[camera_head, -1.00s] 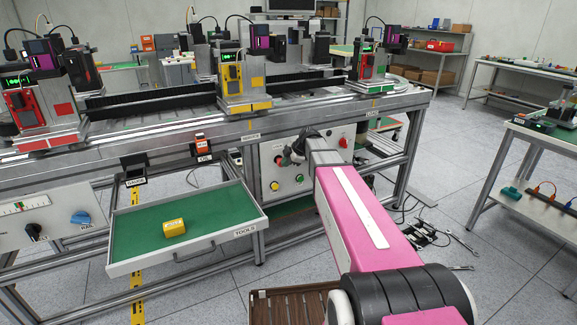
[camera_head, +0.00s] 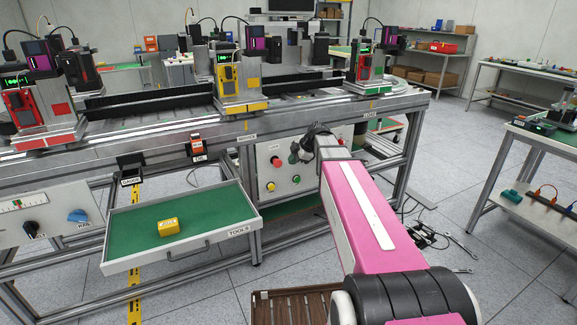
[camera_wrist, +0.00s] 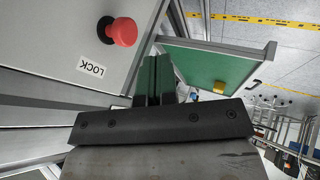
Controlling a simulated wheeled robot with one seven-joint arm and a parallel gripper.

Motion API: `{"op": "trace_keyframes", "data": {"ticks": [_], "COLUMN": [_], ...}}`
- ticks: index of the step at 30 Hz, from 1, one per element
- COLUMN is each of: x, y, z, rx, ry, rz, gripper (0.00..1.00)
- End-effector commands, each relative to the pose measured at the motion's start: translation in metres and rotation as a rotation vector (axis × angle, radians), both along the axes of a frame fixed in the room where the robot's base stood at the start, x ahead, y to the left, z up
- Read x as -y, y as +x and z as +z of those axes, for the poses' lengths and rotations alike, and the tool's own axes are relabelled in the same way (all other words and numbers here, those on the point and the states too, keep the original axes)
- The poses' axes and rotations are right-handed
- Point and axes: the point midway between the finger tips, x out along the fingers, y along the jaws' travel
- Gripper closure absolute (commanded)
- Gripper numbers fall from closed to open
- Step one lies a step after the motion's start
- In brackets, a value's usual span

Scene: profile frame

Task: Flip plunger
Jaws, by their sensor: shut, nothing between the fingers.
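The red plunger (camera_wrist: 124,32) sticks out of a pale panel in the wrist view, beside a white label (camera_wrist: 92,67) reading LOCK. My gripper's fingers (camera_wrist: 158,66) are dark green, shut together and empty. They show to the right of and below the plunger in that view, apart from it. In the head view my gripper (camera_head: 315,136) is in front of the upper right part of the control panel (camera_head: 283,192).
The panel carries a red button (camera_head: 276,162) and a yellow button (camera_head: 270,186). An open green-lined tools drawer (camera_head: 130,225) holding a yellow block (camera_head: 168,227) juts out to the left. The bench edge (camera_head: 300,121) runs above the panel.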

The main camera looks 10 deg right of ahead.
Motion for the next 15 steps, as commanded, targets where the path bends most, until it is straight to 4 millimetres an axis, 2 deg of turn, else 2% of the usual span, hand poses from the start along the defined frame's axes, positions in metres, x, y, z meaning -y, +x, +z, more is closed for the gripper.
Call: {"op": "trace_keyframes", "data": {"ticks": [1,6,15], "x": [0.005,0.017,0.023], "y": [-0.004,-0.011,-0.014], "z": [0.009,0.026,0.036], "rx": [0.003,0.002,0.000], "ry": [0.000,0.000,0.000], "rz": [-0.002,-0.001,0.000], "gripper": [1.00,1.00,1.00]}}
